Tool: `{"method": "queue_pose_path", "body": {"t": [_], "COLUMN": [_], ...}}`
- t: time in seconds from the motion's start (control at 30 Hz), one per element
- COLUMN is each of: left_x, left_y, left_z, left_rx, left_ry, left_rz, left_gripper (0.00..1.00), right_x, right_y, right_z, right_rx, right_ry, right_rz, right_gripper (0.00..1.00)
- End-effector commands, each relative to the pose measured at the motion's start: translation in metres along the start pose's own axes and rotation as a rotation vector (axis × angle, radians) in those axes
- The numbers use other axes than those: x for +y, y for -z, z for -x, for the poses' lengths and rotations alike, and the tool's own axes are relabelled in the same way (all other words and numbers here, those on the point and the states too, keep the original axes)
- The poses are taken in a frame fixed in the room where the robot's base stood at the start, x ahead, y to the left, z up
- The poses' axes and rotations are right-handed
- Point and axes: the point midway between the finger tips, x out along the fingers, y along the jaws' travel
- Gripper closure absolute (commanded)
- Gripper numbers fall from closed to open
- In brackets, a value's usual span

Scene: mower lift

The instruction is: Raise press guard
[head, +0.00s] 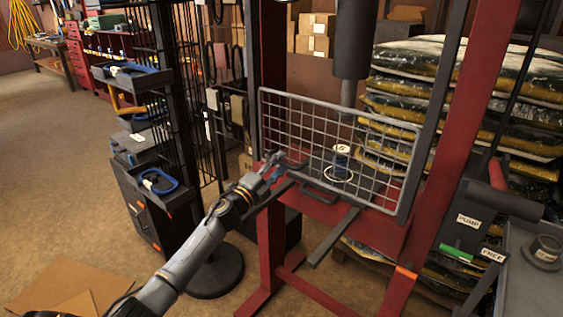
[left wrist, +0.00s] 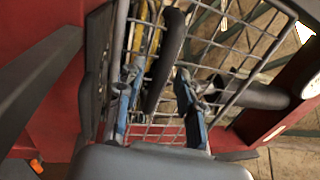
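The press guard (head: 385,160) is a grey wire-mesh panel in a metal frame, hanging upright across the front of the red press. A dark handle (head: 320,195) is at its lower edge. My left gripper (head: 272,168) is at the guard's lower left corner, left of the handle. In the left wrist view its two blue fingers (left wrist: 158,92) are spread apart, with a dark bar (left wrist: 170,48), which looks like the handle, showing between them. I cannot tell whether they touch it. The mesh (left wrist: 235,50) shows behind. My right gripper is not in view.
Behind the guard, a small spool-like part (head: 341,158) sits under the press ram (head: 352,40). A dark rack with trays (head: 165,190) stands close on the left. Stacked bags (head: 520,110) and a lever labelled PUMP (head: 500,200) are on the right. Floor is open at left.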

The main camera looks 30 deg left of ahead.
Motion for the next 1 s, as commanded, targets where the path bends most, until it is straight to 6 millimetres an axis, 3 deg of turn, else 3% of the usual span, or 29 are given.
{"method": "queue_pose_path", "body": {"t": [0.2, 0.47, 0.67, 1.0], "left_x": [0.0002, 0.0006, 0.0005, -0.0015], "left_y": [0.0007, 0.0009, 0.0008, 0.0007], "left_z": [-0.0140, -0.0146, -0.0145, -0.0147], "left_rx": [0.001, 0.001, 0.001, 0.001], "left_ry": [-0.001, -0.001, -0.001, -0.002], "left_rz": [0.001, 0.000, 0.000, 0.000], "left_gripper": [0.63, 0.63, 1.00, 1.00], "right_x": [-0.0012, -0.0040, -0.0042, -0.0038], "right_y": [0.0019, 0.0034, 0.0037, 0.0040], "right_z": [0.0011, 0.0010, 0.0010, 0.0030], "right_rx": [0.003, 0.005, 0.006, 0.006], "right_ry": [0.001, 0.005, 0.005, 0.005], "right_rz": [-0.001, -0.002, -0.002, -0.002], "right_gripper": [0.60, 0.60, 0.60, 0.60]}}
